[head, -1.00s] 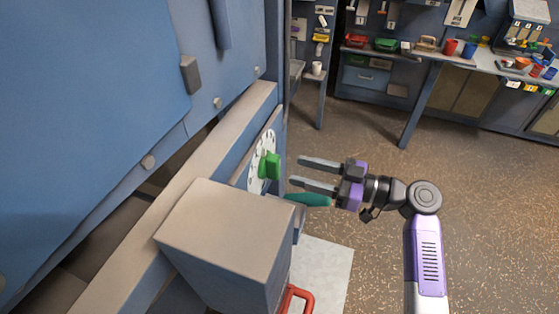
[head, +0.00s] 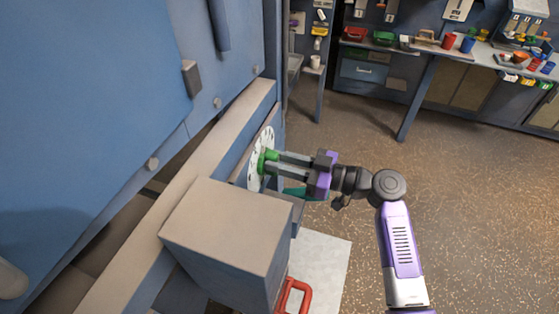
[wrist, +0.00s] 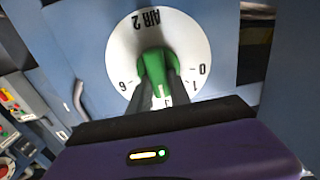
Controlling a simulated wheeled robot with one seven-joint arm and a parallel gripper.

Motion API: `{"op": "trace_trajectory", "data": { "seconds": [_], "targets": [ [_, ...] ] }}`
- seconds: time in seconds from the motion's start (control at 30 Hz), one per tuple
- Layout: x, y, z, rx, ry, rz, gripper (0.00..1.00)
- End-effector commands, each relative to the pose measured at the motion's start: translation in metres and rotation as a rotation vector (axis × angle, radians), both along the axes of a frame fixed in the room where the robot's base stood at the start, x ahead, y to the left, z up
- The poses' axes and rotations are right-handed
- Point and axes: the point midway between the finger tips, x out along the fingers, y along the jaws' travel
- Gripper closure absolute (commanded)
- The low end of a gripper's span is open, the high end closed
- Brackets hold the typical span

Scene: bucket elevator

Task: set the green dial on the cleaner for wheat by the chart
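The green dial (head: 268,155) has a knob on a round white face fixed to the blue side of the machine. In the wrist view the green knob (wrist: 155,68) sits mid-face, and the face (wrist: 190,45) reads "AIR 2", 6, 0 and 1, appearing turned around. My gripper (head: 272,163) is at the dial, its two fingers one on each side of the knob. In the wrist view my gripper (wrist: 160,90) straddles the knob's lower part. Whether the fingers press on it cannot be told. The knob's lower end and part of the face are hidden. No chart is clearly readable.
A beige-topped box (head: 225,225) juts out below and beside the dial. A teal part (head: 295,192) shows under my gripper. A red handle (head: 300,290) is lower down. A workbench (head: 480,55) with cups and tools stands at the back. The floor to the right is clear.

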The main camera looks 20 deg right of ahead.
Motion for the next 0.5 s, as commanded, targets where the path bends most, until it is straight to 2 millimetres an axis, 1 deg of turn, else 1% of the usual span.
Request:
{"op": "trace_trajectory", "data": {
  "seconds": [0.27,0.5],
  "targets": [
    [-0.0002,0.0002,-0.0034,-0.011,-0.011,0.001,1.00],
    [-0.0008,0.0008,-0.0067,-0.072,-0.074,0.001,1.00]
  ]
}}
